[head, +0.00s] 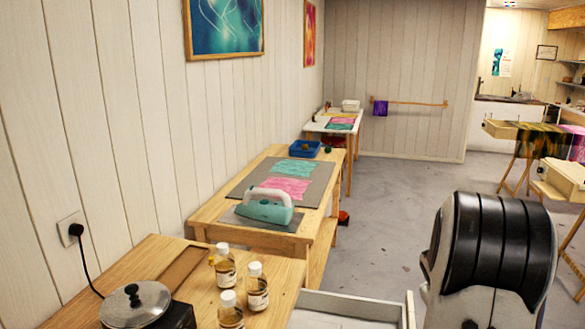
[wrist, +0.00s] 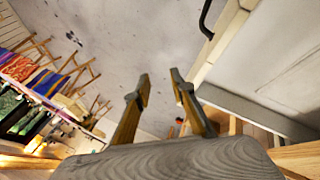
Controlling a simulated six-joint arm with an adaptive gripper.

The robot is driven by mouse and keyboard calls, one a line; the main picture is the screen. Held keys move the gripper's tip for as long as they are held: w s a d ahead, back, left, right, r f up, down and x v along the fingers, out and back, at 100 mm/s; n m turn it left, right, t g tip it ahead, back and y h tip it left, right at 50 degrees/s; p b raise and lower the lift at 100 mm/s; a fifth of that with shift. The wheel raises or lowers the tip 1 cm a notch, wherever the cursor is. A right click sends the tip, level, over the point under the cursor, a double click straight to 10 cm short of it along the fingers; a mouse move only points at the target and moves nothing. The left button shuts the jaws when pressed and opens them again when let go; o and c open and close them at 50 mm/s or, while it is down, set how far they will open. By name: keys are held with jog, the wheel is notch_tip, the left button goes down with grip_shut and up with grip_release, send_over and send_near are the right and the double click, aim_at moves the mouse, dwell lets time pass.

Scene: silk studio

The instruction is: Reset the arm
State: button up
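My gripper (wrist: 160,78) shows in the wrist view with its two fingers apart and nothing between them. Grey floor shows behind the fingertips. In the head view the gripper is out of sight; only a grey and black part of my arm shows at the lower right. An open drawer with a pale inside shows at the bottom of the head view (head: 350,308). What looks like the same drawer, with a black handle, is to the right of the fingers in the wrist view (wrist: 212,45); the gap to it is hard to judge.
The near wooden table holds a lidded pot (head: 135,303) on a dark base and three bottles (head: 257,287). An iron (head: 265,207) and pink and teal cloths (head: 290,187) are on the table behind. The floor (head: 400,200) to the right is mostly clear.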

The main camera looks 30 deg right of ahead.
jog(key=s+a+r+n+t+y, duration=0.1)
jog(key=a+r, duration=0.4)
jog(key=a, duration=1.1)
jog(key=s+a+r+n+t+y, duration=0.1)
jog(key=s+a+r+y, duration=0.2)
jog(key=a, duration=1.4)
jog(key=s+a+r+n+t+y, duration=0.1)
jog(key=s+a+r, duration=0.3)
jog(key=a, duration=1.2)
notch_tip(320, 180, up, 3)
jog(key=shift+a+f+n+t+y, duration=0.15)
jog(key=shift+a+n+t+y, duration=0.2)
jog(key=shift+t, duration=0.25)
